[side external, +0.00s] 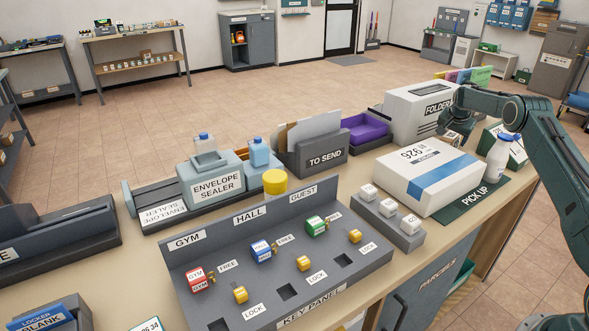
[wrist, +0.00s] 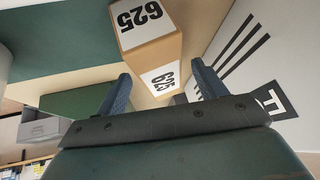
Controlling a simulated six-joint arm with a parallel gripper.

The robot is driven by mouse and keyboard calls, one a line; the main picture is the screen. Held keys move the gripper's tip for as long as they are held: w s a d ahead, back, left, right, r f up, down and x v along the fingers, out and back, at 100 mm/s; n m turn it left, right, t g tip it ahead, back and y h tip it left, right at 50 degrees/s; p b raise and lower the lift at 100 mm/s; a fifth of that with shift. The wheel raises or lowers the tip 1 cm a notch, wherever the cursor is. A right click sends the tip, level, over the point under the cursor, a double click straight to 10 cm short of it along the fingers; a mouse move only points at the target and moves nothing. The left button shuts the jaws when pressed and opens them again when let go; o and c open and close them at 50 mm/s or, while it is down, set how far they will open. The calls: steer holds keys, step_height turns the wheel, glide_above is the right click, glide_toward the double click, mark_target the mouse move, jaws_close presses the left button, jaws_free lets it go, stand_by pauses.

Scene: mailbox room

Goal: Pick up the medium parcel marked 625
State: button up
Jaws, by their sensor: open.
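In the wrist view, a brown cardboard parcel (wrist: 152,48) has white labels reading 625 on two faces. It stands ahead of my open gripper (wrist: 161,70), with its near end showing between the two blue fingertips. I cannot tell whether the fingers touch it. In the side external view, my gripper (side external: 447,130) is low behind a large white parcel, beside the grey folder machine. A small brown part of the parcel (side external: 453,138) shows there; the rest is hidden by the white parcel and my gripper.
The large white parcel (side external: 416,179) with a blue stripe lies partly on the green PICK UP mat (side external: 466,199). A white bottle (side external: 497,158) stands near my arm. The folder machine (side external: 421,108) is close to my gripper. A purple tray (side external: 367,131) and TO SEND box (side external: 318,158) stand left.

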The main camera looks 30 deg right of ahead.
mark_target(452, 136)
steer(key=shift+c, duration=0.2)
steer(key=c, duration=1.1)
steer(key=shift+c, duration=0.4)
steer(key=shift+r, duration=0.15)
steer(key=shift+r, duration=0.25)
steer(key=shift+c, duration=1.3)
steer(key=shift+r, duration=4.7)
jaws_close()
